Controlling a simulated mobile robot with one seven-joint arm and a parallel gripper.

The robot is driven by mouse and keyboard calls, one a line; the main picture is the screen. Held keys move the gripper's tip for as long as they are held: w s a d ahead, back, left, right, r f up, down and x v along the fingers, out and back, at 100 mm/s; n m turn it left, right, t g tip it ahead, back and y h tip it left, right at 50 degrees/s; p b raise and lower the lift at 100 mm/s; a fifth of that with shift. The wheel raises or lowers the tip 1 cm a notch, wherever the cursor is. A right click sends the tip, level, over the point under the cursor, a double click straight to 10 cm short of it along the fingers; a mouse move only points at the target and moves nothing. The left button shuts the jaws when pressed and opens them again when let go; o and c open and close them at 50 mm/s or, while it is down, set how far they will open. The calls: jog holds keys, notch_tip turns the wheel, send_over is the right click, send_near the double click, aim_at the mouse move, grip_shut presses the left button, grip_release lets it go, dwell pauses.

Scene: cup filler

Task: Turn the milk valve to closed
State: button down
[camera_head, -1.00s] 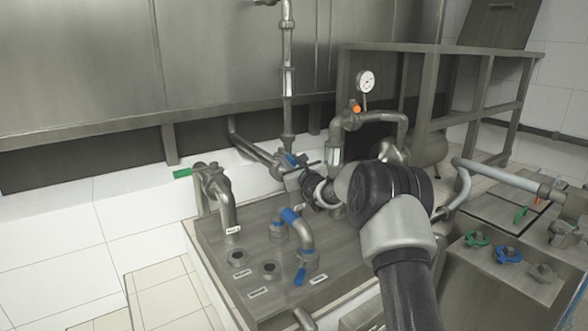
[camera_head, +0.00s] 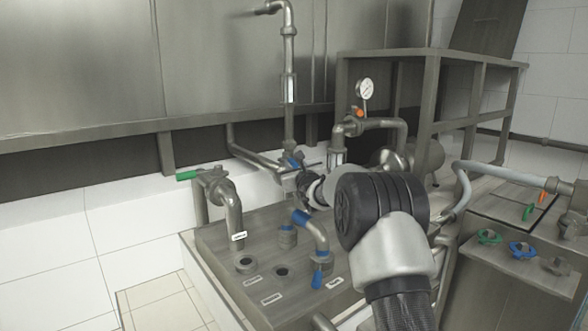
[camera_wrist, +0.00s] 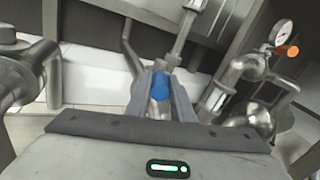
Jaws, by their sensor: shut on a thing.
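A blue valve handle (camera_head: 293,162) sits on the pipework behind the deck, at the foot of a vertical pipe (camera_head: 289,100). My gripper (camera_head: 306,178) reaches it from the front right, and the arm hides part of it. In the wrist view the blue handle (camera_wrist: 160,86) lies between the two fingers of my gripper (camera_wrist: 161,97), which are shut on it. No label is readable at this valve, so I cannot tell by text whether it is the milk valve.
A green handle (camera_head: 188,175) is on the left pipe. A blue-ended bent pipe (camera_head: 315,232) stands on the deck close to my arm. A gauge (camera_head: 365,89) with an orange handle (camera_head: 360,113) is behind. Coloured fittings (camera_head: 522,250) sit on the right cabinet.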

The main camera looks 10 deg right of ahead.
jog(key=shift+r, duration=0.1)
jog(key=c, duration=1.6)
grip_release()
jog(key=shift+o, duration=0.2)
jog(key=shift+s, duration=0.15)
jog(key=shift+s, duration=0.25)
jog(key=s, duration=0.5)
jog(key=s+d, duration=0.1)
jog(key=s, duration=0.5)
jog(key=s+d, duration=0.1)
jog(key=s, duration=0.4)
jog(key=shift+s+d, duration=0.1)
jog(key=shift+s, duration=0.2)
